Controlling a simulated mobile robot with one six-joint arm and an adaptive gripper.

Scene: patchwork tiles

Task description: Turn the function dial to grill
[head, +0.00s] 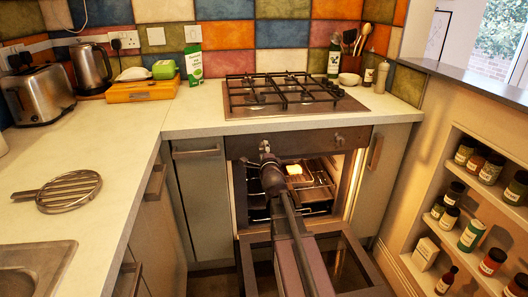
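The oven's dark control panel (300,144) runs below the worktop edge under the hob. A small pale dial (338,140) shows at its right part; its markings are too small to read. My gripper (265,149) is at the panel's left part, with my arm reaching up from the bottom of the head view. The gripper's tip covers that part of the panel, so any dial there is hidden, and I cannot tell whether it touches or holds one. Its fingers are too small to tell open from shut. The oven door (345,262) hangs open below; the cavity is lit.
The hob (290,95) is above. A spice shelf (430,228) stands at right. A round wire rack (70,190) lies on the left worktop, near the toaster (38,95).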

